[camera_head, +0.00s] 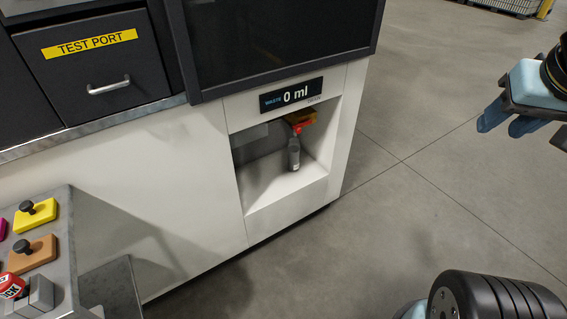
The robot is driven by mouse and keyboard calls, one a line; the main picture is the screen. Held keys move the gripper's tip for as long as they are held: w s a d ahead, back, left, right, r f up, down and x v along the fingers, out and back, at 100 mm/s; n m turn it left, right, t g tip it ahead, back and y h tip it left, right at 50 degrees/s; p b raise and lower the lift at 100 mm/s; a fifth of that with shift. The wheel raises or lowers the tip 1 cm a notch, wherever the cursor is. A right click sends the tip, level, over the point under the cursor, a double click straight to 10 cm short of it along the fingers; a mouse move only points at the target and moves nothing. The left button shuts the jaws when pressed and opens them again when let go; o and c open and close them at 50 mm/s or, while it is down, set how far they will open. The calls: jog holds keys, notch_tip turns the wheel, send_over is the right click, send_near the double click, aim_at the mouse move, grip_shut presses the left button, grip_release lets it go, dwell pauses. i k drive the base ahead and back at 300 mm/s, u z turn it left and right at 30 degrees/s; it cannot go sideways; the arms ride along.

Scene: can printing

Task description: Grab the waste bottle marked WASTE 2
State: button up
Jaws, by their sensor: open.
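A small grey bottle (294,156) stands upright in a recessed niche (262,212) low in the white machine. It is beneath a red and orange fitting (300,119). No WASTE 2 marking is readable on it. My gripper (508,122) is at the upper right, partly cut off by the frame edge. Its blue-tipped fingers are apart, with nothing seen between them. It is well to the right of the bottle, away from the niche.
A TEST PORT drawer (95,75) is at upper left. A grey panel (50,215) with coloured knobbed blocks is at lower left. The floor (430,190) right of the machine is clear.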

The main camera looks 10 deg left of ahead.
aim_at(293, 145)
jog(key=k, duration=1.35)
jog(key=u, duration=0.9)
jog(key=i, duration=2)
